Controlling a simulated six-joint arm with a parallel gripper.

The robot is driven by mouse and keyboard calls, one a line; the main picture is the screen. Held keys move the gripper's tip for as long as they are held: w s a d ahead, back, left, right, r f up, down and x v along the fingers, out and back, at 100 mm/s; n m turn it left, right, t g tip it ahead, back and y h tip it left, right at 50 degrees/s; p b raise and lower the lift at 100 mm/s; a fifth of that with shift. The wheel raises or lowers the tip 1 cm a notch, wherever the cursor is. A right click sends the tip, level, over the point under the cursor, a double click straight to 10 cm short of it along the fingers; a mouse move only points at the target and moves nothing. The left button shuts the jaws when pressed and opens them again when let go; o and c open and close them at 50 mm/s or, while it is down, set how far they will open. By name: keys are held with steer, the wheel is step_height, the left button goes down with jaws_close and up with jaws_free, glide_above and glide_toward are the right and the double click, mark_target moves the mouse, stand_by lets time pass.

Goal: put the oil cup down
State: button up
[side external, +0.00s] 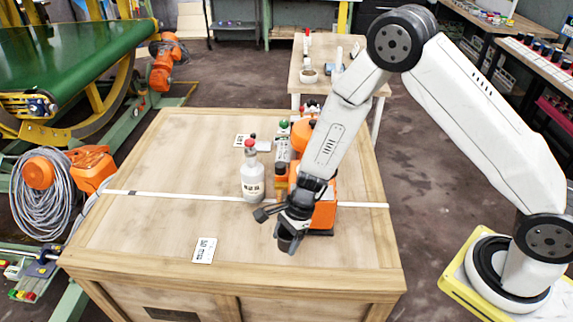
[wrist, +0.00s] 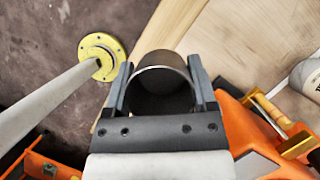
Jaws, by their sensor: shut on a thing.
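The oil cup (wrist: 162,88) is a dark grey, round, open-topped cup. In the wrist view it sits between the two fingers of my gripper (wrist: 161,82), which is shut on it from both sides. I look into its mouth, and its inside is dark. In the side external view my gripper (side external: 289,234) is over the front right part of the wooden crate top (side external: 150,228), in front of an orange machine. The cup is hard to tell from the dark fingers there, and whether its base touches the wood is unclear.
The orange machine (side external: 325,213) stands close behind and right of my gripper. A white bottle with a red cap (side external: 252,178) stands to the left. A white label card (side external: 204,250) lies at the front. The crate top's left and front areas are mostly clear.

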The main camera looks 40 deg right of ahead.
steer(key=shift+a+f+n+g, duration=0.25)
steer(key=shift+a+n, duration=0.15)
steer(key=shift+n, duration=0.2)
steer(key=shift+a+f+n+g, duration=0.1)
steer(key=shift+a+n+g, duration=0.15)
steer(key=shift+a+n, duration=0.25)
steer(key=a+f+n+h, duration=0.4)
steer(key=a+f+n, duration=0.1)
steer(key=n, duration=1.2)
steer(key=a+f+n+h, duration=0.4)
steer(key=a+n+h, duration=0.1)
steer(key=n, duration=1.2)
steer(key=shift+w+a+f+n+t, duration=0.15)
steer(key=shift+w+f+n+t, duration=0.15)
steer(key=shift+w+f+n, duration=0.15)
steer(key=d, duration=1.4)
steer(key=shift+d, duration=0.1)
